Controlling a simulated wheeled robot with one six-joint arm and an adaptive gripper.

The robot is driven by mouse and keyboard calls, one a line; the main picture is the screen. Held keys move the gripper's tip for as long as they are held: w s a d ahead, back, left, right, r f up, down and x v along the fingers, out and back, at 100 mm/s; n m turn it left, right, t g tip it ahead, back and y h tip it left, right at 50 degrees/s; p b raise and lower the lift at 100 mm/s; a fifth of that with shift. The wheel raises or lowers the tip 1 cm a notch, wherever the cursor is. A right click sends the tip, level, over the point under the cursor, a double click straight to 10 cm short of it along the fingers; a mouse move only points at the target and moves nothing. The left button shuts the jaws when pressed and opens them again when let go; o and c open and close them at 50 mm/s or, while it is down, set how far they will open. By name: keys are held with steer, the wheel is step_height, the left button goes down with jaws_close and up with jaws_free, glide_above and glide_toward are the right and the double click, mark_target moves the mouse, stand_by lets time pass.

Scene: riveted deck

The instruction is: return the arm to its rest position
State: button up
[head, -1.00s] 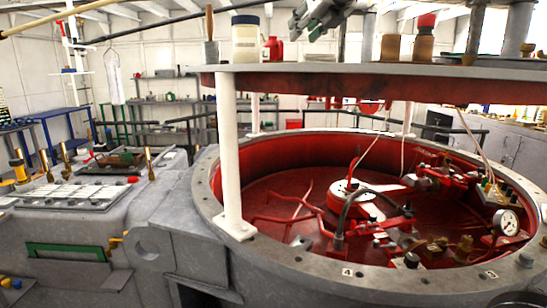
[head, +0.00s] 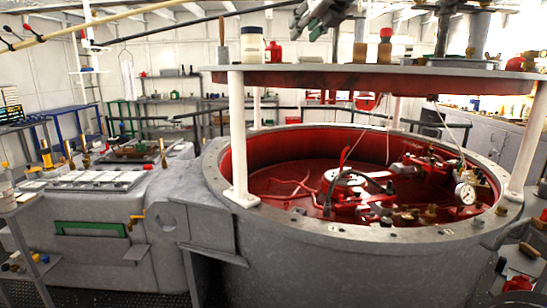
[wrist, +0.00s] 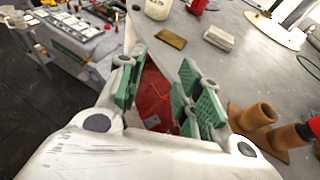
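My gripper (head: 322,14) shows at the top middle of the head view, above the raised round platform (head: 400,71), and the frame's top edge cuts off the arm. In the wrist view my gripper (wrist: 162,85) has its two green-padded fingers apart. Nothing is held between them. The grey platform top (wrist: 190,58) and part of a red interior show through and beyond the gap. No contact between the fingers and anything is visible.
A cream jar (head: 252,43), a red bottle (head: 274,51) and brown bottles (head: 385,45) stand on the platform. White posts (head: 238,140) hold it above the large grey ring (head: 350,240). In the wrist view, orange-brown cylinders (wrist: 252,115) stand right of the fingers.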

steer(key=s+d+f+m+g+h, duration=0.1)
steer(key=s+d+f+m+g, duration=0.2)
steer(key=f+m, duration=0.45)
steer(key=s+d+f+m+g+h, duration=0.1)
steer(key=s+d+f+m+h, duration=0.15)
steer(key=d+f+m, duration=0.5)
steer(key=s+d+f+m+g+h, duration=0.15)
steer(key=s+f+m, duration=0.3)
steer(key=m, duration=0.55)
steer(key=s+d+f+m+g, duration=0.1)
steer(key=s+d+f+m, duration=0.6)
steer(key=s+d, duration=0.1)
steer(key=s+d+f+m+g, duration=0.2)
steer(key=s+d+f+m, duration=0.4)
steer(key=s+d+m, duration=0.2)
steer(key=s, duration=0.2)
steer(key=shift+s+d+f, duration=0.3)
steer(key=shift+d+f, duration=0.05)
steer(key=shift+d, duration=0.05)
